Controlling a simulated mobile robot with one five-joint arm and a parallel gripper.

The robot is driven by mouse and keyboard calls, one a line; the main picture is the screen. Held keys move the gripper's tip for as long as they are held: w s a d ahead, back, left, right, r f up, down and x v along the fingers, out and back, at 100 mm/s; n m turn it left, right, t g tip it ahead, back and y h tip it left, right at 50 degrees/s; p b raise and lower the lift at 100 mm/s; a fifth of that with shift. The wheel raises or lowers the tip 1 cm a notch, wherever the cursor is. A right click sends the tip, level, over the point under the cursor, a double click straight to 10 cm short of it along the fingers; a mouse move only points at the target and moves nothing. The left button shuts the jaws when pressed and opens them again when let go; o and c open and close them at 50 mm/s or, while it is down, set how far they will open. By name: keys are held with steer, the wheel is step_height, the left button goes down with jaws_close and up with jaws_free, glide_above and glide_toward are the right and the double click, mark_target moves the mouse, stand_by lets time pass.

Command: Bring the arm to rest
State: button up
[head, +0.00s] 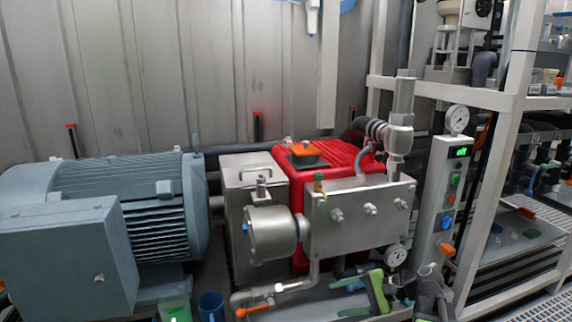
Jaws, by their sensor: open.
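My gripper (346,298) shows at the bottom of the head view, right of centre. It has a green body and two green-and-dark fingers pointing left, spread apart with nothing seen between them. My dark grey arm links show to its right at the bottom edge and run out of the picture. The gripper appears in front of the lower part of the pump assembly, below a small pressure gauge (396,257). I cannot tell whether it touches anything.
A large grey motor (160,215) fills the left. A red pump housing (345,158) with a steel block (350,222) stands at the centre. An orange-handled valve (258,308) and a blue cup (211,305) are low down. A control post (440,205) and shelving (510,100) stand right.

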steer(key=s+a+f+n+g+h+p, duration=0.1)
steer(key=s+a+f+n+g+h, duration=0.1)
steer(key=s+a+f+n+h, duration=0.3)
steer(key=a+f+n+g+h, duration=0.1)
steer(key=a+f+g, duration=0.15)
steer(key=a, duration=0.45)
steer(key=d+f+n+h, duration=0.35)
steer(key=d+h, duration=0.25)
steer(key=d, duration=0.4)
step_height(320, 180, up, 38)
steer(key=p, duration=3.8)
steer(key=shift+s+a, duration=0.3)
steer(key=shift+s, duration=0.15)
